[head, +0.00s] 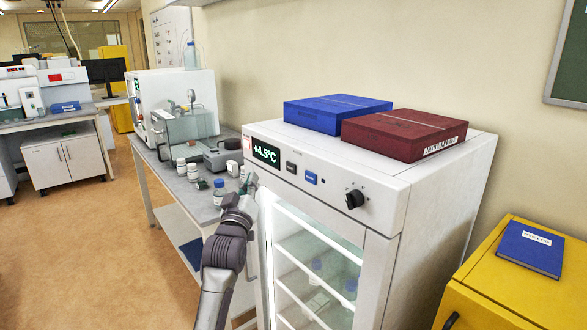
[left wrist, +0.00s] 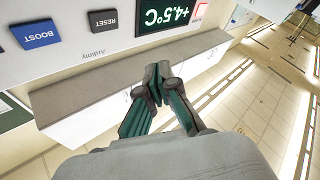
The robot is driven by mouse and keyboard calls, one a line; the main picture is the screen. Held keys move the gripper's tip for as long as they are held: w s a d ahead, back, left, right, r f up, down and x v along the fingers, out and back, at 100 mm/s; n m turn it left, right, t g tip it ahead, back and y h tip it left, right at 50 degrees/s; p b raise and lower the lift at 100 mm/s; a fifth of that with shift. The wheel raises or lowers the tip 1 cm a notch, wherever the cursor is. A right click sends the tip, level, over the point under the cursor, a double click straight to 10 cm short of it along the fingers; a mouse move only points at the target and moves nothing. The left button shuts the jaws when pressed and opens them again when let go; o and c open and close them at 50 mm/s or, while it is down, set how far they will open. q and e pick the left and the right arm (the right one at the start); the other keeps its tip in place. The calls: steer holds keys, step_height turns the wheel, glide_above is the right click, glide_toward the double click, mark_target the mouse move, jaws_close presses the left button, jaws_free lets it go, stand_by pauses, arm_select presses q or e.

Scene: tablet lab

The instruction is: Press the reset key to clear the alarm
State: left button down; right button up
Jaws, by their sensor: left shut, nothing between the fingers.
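The white fridge (head: 435,185) has a control strip along its upper front. The dark reset key (head: 291,167) sits between the display (head: 265,153), which reads +4.5°C, and the blue boost key (head: 311,177). The left wrist view shows the strip upside down, with the reset key (left wrist: 103,20), the boost key (left wrist: 36,33) and the display (left wrist: 165,18). My left gripper (head: 250,181) is shut and empty, just left of and below the display. Its fingertips (left wrist: 158,76) appear apart from the reset key. My right gripper is out of view.
A black knob (head: 355,199) sits right of the keys. A blue box (head: 337,112) and a dark red box (head: 402,133) lie on the fridge top. A bench (head: 190,190) with bottles and instruments stands to the left. A yellow cabinet (head: 515,285) stands at right.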

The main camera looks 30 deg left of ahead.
arm_select(q)
steer(key=b, duration=0.3)
glide_toward(287, 163)
steer(key=w+a+r, duration=0.2)
steer(key=w+a, duration=0.1)
steer(key=a, duration=0.1)
steer(key=shift+w+d+f, duration=0.15)
steer(key=shift+w+d, duration=0.35)
steer(key=shift+w, duration=0.2)
steer(key=shift+w, duration=0.1)
stand_by(0.7)
steer(key=shift+w+d, duration=0.15)
steer(key=shift+w, duration=0.15)
steer(key=shift+w+d, duration=0.15)
steer(key=shift+w, duration=0.15)
stand_by(0.6)
steer(key=shift+s, duration=0.2)
steer(key=shift+s+a+p, duration=0.3)
steer(key=shift+s+p, duration=0.1)
steer(key=shift+s, duration=0.15)
